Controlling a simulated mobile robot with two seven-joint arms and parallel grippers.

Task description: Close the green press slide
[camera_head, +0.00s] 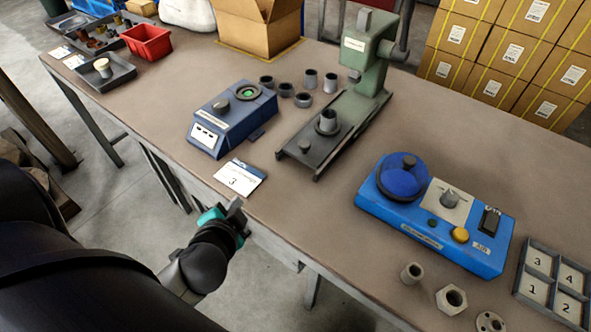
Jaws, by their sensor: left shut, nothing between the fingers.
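The green press (366,58) stands toward the back middle of the table, with its upright column and head at the rear. Its dark slide base (318,150) extends toward the table's front edge and carries a grey cylindrical part (327,122) and a small knob (304,146). My left gripper (236,207) is shut and empty at the table's front edge, below and left of the press and apart from it. My right gripper is not in view.
A blue device (232,117) and several dark rings stand left of the press. A bright blue machine (435,215) stands to the right. A red bin (147,41) and a cardboard box (257,25) are farther back.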

